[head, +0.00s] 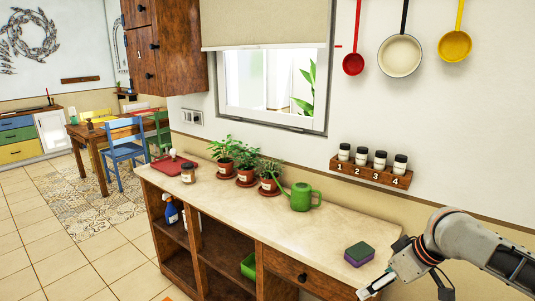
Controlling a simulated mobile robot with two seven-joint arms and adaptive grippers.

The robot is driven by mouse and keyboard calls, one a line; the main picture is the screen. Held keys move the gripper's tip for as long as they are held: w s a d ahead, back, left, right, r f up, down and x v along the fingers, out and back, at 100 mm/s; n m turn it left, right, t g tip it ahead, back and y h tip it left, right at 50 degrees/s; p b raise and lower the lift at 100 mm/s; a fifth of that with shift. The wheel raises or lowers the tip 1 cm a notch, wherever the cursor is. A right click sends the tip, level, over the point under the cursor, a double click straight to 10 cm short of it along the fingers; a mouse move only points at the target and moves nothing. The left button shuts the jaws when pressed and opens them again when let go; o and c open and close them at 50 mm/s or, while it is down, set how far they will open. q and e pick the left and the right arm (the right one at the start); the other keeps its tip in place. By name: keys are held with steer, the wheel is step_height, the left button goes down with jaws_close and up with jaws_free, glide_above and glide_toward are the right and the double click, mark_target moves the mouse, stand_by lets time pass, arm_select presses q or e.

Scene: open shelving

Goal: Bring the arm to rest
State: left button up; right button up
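My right arm comes in from the right edge, and its gripper (378,285) hangs low, just in front of the counter's right part. The fingers are small and partly out of view at the lower edge, so I cannot tell whether they are open or shut. No held thing is clear. My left gripper is not in view. A green and purple sponge (359,253) lies on the counter (297,236), a little behind and left of the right gripper.
A green watering can (300,196), several potted plants (246,165) and a small jar (188,173) stand on the counter. A spice rack (370,173) is on the wall behind. Open shelves (222,262) sit below. Tiled floor (95,260) at left is clear.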

steer(key=s+a+f+t+y, duration=0.2)
steer(key=s+a+f, duration=0.1)
steer(key=a+f, duration=0.45)
steer(key=s+a+f+t+y, duration=0.1)
steer(key=s+a+f+t, duration=0.15)
steer(key=a+f, duration=0.5)
steer(key=s+d+f+m+t+h, duration=0.1)
steer(key=s+d+f+h, duration=0.1)
steer(key=s+f, duration=0.3)
steer(key=s+d+f+m+t+h, duration=0.1)
steer(key=s+d+f, duration=0.4)
steer(key=s, duration=0.7)
steer(key=shift+s+f+h, duration=0.25)
steer(key=shift+f+h, duration=0.15)
steer(key=shift+f, duration=0.1)
